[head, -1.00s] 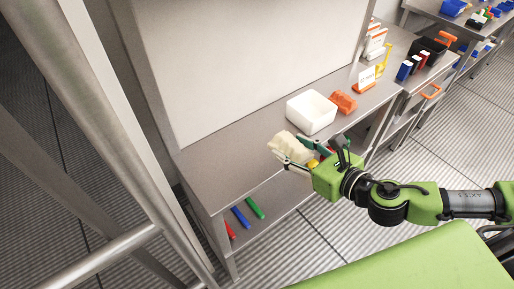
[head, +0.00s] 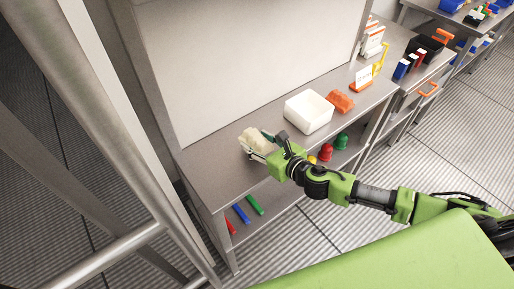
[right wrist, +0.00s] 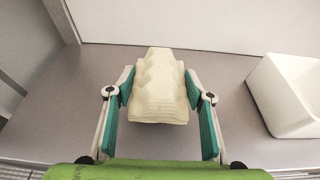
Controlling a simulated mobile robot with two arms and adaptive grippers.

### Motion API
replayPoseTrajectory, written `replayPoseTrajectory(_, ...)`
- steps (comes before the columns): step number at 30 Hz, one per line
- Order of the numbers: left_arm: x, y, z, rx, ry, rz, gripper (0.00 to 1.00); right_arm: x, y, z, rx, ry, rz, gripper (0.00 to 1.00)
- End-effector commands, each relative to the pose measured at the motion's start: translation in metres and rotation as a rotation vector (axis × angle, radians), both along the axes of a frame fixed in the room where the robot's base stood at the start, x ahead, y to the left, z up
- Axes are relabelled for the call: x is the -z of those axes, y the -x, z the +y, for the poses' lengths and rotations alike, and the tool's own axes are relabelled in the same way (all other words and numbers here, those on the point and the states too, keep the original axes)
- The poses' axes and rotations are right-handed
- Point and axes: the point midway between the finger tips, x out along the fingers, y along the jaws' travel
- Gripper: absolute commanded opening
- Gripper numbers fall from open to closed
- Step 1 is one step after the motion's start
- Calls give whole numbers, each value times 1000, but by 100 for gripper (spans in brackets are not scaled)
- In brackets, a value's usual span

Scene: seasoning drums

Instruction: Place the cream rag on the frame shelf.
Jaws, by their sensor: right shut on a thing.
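The cream rag (head: 253,137) is a crumpled pale cloth at the tip of my right gripper (head: 262,147), over the grey metal shelf top (head: 207,173) of the frame. In the right wrist view the rag (right wrist: 159,90) sits between the two teal finger pads of the right gripper (right wrist: 160,100). The gripper is shut on the rag. Whether the rag touches the shelf surface is hard to tell. My left gripper is not in view.
Red and green items (head: 325,152) and coloured sticks (head: 242,213) lie on the lower level. The shelf top left of the rag is clear.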

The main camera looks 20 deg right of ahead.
Motion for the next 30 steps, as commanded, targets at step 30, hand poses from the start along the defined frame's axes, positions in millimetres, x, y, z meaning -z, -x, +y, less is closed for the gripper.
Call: replayPoseTrajectory(30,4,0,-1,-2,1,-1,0,37,-2,1,-1,-1,1,65)
